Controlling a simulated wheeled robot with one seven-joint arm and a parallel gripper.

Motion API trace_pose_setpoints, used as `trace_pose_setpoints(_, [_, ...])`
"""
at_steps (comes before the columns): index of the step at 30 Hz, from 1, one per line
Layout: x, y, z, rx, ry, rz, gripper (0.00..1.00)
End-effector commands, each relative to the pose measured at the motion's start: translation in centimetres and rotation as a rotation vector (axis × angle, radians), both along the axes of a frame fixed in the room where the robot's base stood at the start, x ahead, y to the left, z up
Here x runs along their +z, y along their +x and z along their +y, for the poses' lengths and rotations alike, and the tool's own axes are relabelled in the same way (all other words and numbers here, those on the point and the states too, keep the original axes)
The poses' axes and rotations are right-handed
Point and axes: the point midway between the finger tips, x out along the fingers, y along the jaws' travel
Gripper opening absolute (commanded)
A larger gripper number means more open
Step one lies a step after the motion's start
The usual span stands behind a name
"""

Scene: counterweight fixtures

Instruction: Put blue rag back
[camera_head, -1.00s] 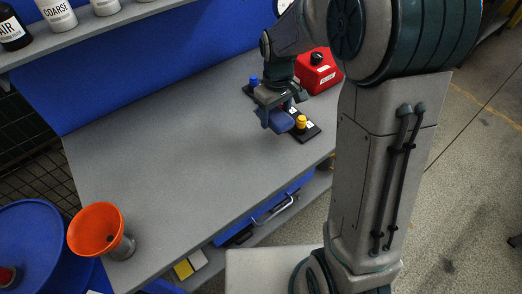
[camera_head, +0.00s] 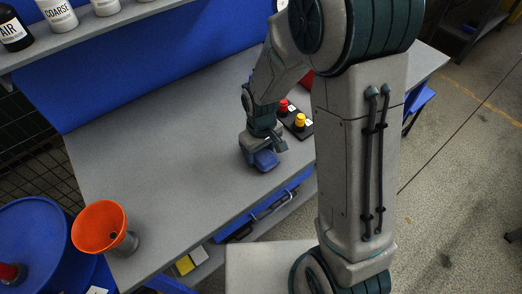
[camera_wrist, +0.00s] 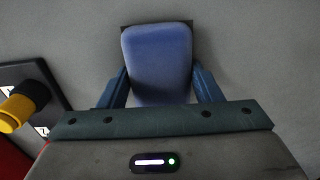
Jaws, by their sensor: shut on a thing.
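The blue rag (camera_head: 265,160) is a padded blue block between the fingers of my gripper (camera_head: 262,150), over the grey workbench near its front edge. In the wrist view the blue rag (camera_wrist: 158,62) fills the space between the two fingers of my gripper (camera_wrist: 160,85), which are shut on its sides. A dark patch shows just behind its far end in the wrist view. I cannot tell whether the rag touches the bench top.
A black plate (camera_head: 297,125) with a red and a yellow knob lies right of my gripper; the yellow knob (camera_wrist: 20,105) also shows in the wrist view. An orange funnel (camera_head: 100,227) stands at the bench's left front. The bench middle (camera_head: 170,150) is clear.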

Motion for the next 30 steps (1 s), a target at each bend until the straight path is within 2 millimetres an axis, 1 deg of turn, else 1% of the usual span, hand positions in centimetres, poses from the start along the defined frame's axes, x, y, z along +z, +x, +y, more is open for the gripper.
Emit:
trace_pose_setpoints(4, [0.0, 0.0, 0.0, 0.0, 0.0, 0.0, 0.34])
trace_pose_setpoints(7, [-0.4, 0.0, 0.0, 0.0, 0.0, 0.0, 0.34])
trace_pose_setpoints(8, [-0.4, 0.0, 0.0, 0.0, 0.0, 0.0, 0.61])
trace_pose_setpoints(9, [-0.3, 0.0, 0.0, 0.0, 0.0, 0.0, 0.72])
trace_pose_setpoints(10, [-0.3, 0.0, 0.0, 0.0, 0.0, 0.0, 0.8])
trace_pose_setpoints(18, [-0.2, 0.0, 0.0, 0.0, 0.0, 0.0, 0.8])
trace_pose_setpoints(23, [0.5, 0.1, 0.0, 0.0, 0.001, -0.003, 0.8])
trace_pose_setpoints(26, [1.9, 0.1, 0.0, -0.001, 0.002, -0.005, 0.8])
trace_pose_setpoints(30, [4.7, 0.2, 0.0, -0.001, 0.002, -0.007, 0.8])
